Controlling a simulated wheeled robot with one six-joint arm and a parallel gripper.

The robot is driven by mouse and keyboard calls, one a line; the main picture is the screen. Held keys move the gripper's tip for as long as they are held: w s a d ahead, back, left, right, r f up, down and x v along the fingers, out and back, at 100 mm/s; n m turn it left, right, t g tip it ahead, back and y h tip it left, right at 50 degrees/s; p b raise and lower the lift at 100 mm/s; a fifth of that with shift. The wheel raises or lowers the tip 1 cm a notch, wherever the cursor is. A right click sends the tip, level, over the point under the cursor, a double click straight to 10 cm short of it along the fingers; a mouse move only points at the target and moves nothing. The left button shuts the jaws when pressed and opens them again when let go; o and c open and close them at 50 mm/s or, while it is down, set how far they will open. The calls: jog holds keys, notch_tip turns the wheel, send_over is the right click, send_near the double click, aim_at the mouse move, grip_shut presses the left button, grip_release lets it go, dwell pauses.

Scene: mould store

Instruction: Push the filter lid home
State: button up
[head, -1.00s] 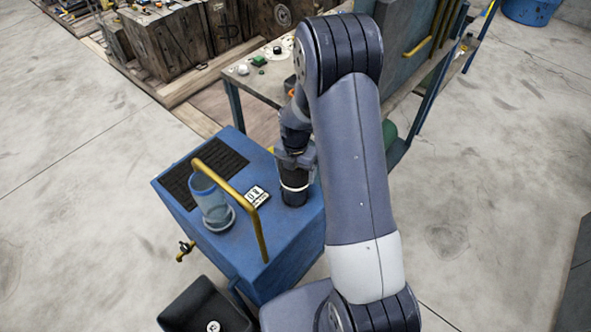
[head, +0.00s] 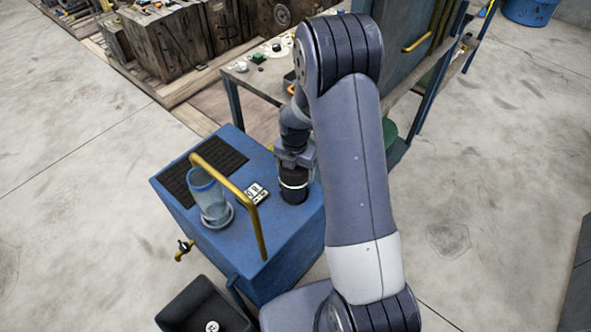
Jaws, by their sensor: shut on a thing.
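A blue machine (head: 262,275) stands in the middle left, and a dark filter cylinder with a pale ring around it (head: 293,190) stands upright on its top, near the right edge. The dark upper part above the ring looks like the filter lid (head: 294,174). My gripper (head: 294,164) is above it, pointing down, and is shut on the lid. The fingers partly hide the lid's top. The pale ring still shows, and I cannot tell whether a gap is left at the seam.
A small black-and-white label (head: 256,193) lies beside the filter. A black bin (head: 205,308) stands in front. A workbench (head: 262,80) is behind.

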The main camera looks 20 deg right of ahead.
jog(key=shift+s+f+b, duration=0.25)
jog(key=shift+f+b, duration=0.1)
jog(key=shift+f, duration=0.35)
jog(key=shift+s+f+b, duration=0.25)
jog(key=shift+f+b, duration=0.1)
jog(key=shift+f, duration=0.3)
dwell(1.5)
jog(key=o, duration=1.1)
jog(key=shift+o, duration=0.6)
jog(key=shift+w+f, duration=0.35)
jog(key=shift+w, duration=0.1)
jog(key=shift+o, duration=0.7)
jog(key=shift+r, duration=0.15)
notch_tip(320, 180, up, 11)
jog(key=shift+p, duration=0.4)
